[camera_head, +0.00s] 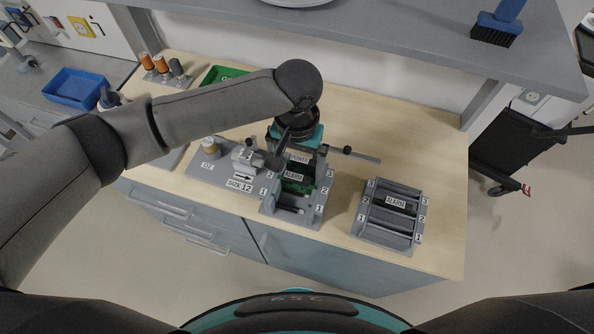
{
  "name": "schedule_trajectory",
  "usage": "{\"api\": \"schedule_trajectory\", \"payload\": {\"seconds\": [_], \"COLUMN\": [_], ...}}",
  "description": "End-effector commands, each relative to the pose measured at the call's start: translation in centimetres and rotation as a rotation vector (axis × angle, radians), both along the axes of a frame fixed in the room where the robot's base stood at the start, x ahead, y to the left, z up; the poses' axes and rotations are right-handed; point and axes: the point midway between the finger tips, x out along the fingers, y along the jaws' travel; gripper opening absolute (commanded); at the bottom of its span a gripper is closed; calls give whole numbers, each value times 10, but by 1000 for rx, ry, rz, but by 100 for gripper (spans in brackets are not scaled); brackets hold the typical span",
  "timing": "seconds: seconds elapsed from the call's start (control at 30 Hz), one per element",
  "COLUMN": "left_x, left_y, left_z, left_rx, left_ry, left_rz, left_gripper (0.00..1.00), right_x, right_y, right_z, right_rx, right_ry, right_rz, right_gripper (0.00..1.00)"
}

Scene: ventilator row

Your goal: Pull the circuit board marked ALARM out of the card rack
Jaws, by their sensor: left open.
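A grey card rack (311,221) stands on the bench, with slots numbered 1 to 3. A green board marked ALARM (293,177) sits in it around slot 2, in front of a board marked POWER (299,157). My left gripper (279,157) is open above the rack's back left part, near the ALARM board. Its fingers are dark and partly hidden by the arm, so I cannot tell whether they touch anything. A second grey rack (386,238) to the right is also numbered 1 to 3 and bears an ALARM label (396,202). My right gripper is not in view.
A grey fixture (205,176) with a small yellowish cylinder (209,144) and a label reading BOX 12 (239,186) lies left of the rack. A rod with a black knob (347,150) sticks out right. A shelf (400,40) overhangs the back.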

Motion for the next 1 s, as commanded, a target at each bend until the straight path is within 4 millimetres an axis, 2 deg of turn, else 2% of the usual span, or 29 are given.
{"api": "schedule_trajectory", "payload": {"seconds": [0.1,0.3,0.67,1.0], "left_x": [-1,0,0,0], "left_y": [0,0,-1,-1], "left_z": [-21,-40,-45,-44], "left_rx": [2,1,-1,-1], "left_ry": [2,1,-1,-1], "left_rz": [0,0,-1,-1], "left_gripper": [100,100,100,63], "right_x": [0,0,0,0], "right_y": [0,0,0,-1], "right_z": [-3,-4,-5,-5], "right_rx": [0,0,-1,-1], "right_ry": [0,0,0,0], "right_rz": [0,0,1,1], "right_gripper": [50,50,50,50]}}
